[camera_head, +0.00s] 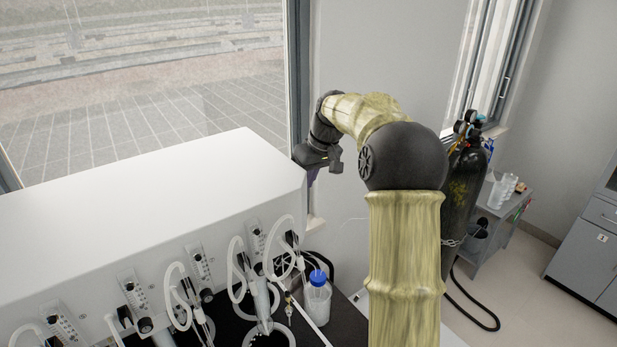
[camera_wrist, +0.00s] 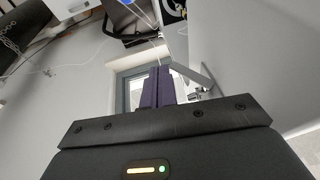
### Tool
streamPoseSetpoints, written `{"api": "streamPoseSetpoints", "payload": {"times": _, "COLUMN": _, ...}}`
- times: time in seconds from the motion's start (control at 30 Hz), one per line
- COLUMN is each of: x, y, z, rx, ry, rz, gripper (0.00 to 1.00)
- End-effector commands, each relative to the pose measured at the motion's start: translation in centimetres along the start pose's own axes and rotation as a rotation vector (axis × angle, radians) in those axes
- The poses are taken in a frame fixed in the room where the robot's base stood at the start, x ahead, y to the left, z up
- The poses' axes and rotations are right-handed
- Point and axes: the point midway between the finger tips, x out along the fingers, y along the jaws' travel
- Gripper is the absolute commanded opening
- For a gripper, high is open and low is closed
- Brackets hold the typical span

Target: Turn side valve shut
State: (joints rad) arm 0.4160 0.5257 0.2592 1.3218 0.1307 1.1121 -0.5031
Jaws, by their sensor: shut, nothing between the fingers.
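My gripper (camera_wrist: 157,88) shows in the wrist view with its two purple fingers together and nothing between them. In the head view my gripper (camera_head: 312,176) is a small purple patch just off the right end of the white distiller (camera_head: 130,205), partly hidden by my own wrist. In the wrist view a grey bar (camera_wrist: 202,74) with a small metal fitting (camera_wrist: 200,93) sits just right of the fingers, by a pale panel. It looks like the side valve, but I cannot be sure. Contact cannot be told. The head view hides the distiller's right side.
A blue-capped bottle (camera_head: 317,297) stands by the distiller's front right corner, near looped white tubes (camera_head: 283,250). Dark gas cylinders (camera_head: 463,190) stand behind my arm. A window frame (camera_head: 298,90) and wall lie close behind the gripper. Black hoses lie low at the right.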

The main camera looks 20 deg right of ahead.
Motion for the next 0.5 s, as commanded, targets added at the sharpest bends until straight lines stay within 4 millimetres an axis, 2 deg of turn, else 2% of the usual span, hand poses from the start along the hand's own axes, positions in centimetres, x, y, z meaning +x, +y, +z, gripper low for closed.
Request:
{"api": "streamPoseSetpoints", "payload": {"times": 0.37, "x": -0.17, "y": -0.01, "z": -0.04, "rx": 0.0, "ry": 0.0, "rz": 0.0, "gripper": 0.0}}
{"api": "streamPoseSetpoints", "payload": {"times": 0.5, "x": -0.95, "y": 0.03, "z": -0.06, "rx": 0.0, "ry": 0.002, "rz": 0.001, "gripper": 0.0}}
